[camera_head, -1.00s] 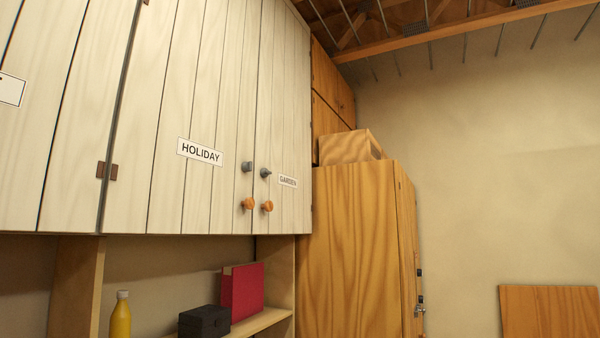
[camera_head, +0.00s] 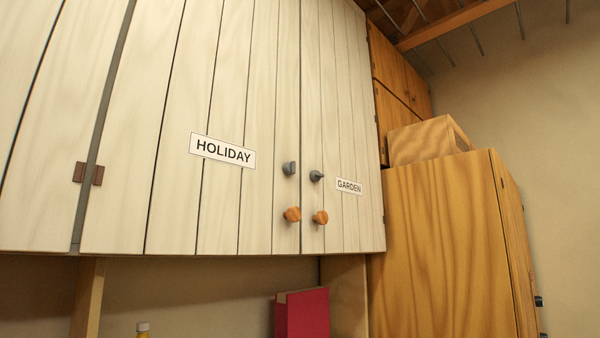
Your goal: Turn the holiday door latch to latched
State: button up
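The holiday door (camera_head: 215,200) is a pale plank cupboard door with a white HOLIDAY label (camera_head: 222,150). Its grey latch (camera_head: 289,168) sits near the door's right edge, above a round orange-brown wooden knob (camera_head: 292,214). The latch is small in view, and I cannot tell for sure whether it is latched. The garden door (camera_head: 345,215) is beside it on the right, with its own grey latch (camera_head: 316,176) and wooden knob (camera_head: 320,217). Both doors look closed. My gripper is not in view.
A tall wooden cabinet (camera_head: 440,250) stands to the right with a wooden box (camera_head: 425,141) on top. Below the cupboard are a red book or binder (camera_head: 303,313) and the top of a bottle (camera_head: 143,328). A beam (camera_head: 450,25) crosses the ceiling.

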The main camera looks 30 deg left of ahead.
aim_at(290, 168)
jog(key=u, duration=0.4)
jog(key=i, duration=0.65)
jog(key=u, duration=0.55)
